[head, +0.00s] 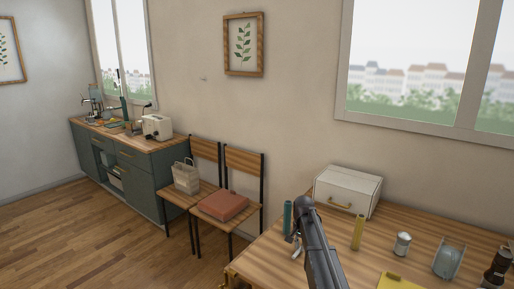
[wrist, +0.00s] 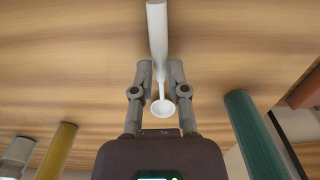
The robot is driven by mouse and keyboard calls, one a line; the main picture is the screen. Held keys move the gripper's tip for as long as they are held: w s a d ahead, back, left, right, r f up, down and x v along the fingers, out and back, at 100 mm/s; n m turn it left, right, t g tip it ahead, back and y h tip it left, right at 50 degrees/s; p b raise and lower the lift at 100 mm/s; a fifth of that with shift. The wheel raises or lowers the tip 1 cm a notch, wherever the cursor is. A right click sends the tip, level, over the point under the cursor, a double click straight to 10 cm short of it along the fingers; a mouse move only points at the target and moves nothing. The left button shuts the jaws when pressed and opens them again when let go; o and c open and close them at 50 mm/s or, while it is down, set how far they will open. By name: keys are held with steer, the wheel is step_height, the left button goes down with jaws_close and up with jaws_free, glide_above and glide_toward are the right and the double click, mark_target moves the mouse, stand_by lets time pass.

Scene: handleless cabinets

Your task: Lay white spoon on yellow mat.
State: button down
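The white spoon (wrist: 158,40) shows in the wrist view, its thick handle running up out of the frame and its small bowl towards my palm. My gripper (wrist: 159,66) has its two fingers drawn in against both sides of the spoon near its neck, with no clear gap. Whether the spoon touches the table or hangs just above it, I cannot tell. In the head view my arm hides most of the gripper, above the table's left part. The yellow mat (head: 400,281) lies at the bottom edge of the head view, partly cut off, right of my arm.
A teal cylinder (head: 287,218) and a yellow cylinder (head: 358,232) stand either side of my arm. A white box (head: 347,190) stands behind. A salt shaker (head: 402,245), a glass-like container (head: 449,259) and a dark bottle (head: 497,268) stand right. Chairs (head: 242,180) are beyond the table.

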steer(key=shift+r, duration=0.1)
step_height(320, 180, up, 30)
steer(key=p, duration=3)
